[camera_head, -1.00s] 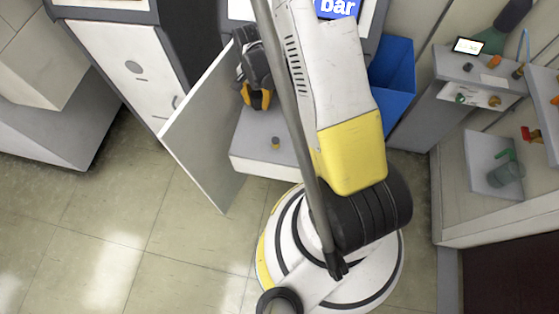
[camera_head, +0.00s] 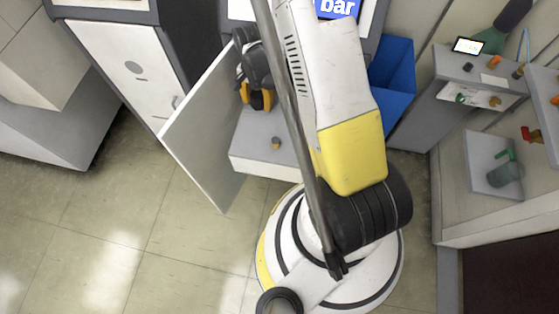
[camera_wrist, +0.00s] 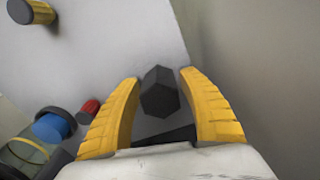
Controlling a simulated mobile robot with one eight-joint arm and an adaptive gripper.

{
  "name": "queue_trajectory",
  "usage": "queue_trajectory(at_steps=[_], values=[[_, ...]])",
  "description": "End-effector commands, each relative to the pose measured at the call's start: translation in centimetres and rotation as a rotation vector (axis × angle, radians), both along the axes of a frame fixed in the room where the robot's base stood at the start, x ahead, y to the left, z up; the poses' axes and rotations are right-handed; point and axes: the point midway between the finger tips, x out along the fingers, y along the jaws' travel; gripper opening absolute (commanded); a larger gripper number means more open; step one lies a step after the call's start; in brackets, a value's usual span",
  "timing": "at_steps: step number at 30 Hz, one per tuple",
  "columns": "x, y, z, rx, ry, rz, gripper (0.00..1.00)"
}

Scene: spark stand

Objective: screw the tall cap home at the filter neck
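My gripper (camera_wrist: 163,78) has two yellow fingers, which stand apart in the wrist view. A dark six-sided cap (camera_wrist: 160,92) shows between the fingertips, with narrow gaps at its sides; whether it is the tall cap I cannot tell for sure. In the head view my gripper (camera_head: 257,99) hangs over the back of the white shelf (camera_head: 262,167), beside the tilted panel. A yellow piece with a dark top (camera_head: 276,143) stands toward the shelf's front; it also shows in the wrist view (camera_wrist: 33,12) at upper left. I cannot make out the filter neck.
A blue-topped clear vessel (camera_wrist: 54,125) and a red piece (camera_wrist: 88,109) lie left of my fingers. A pale panel (camera_head: 205,130) stands left of the shelf. A blue bin (camera_head: 392,85) is at right. Wall shelves (camera_head: 478,78) hold small parts. The floor at left is clear.

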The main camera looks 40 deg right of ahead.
Motion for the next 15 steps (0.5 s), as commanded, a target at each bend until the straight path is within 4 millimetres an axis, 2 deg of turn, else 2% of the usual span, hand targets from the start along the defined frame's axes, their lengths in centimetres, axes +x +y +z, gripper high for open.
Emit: queue_trajectory(at_steps=[8,15], values=[[0.0,0.0,0.3,0.000,0.000,0.000,0.49],[0.0,0.0,2.8,0.000,0.000,0.000,0.49]])
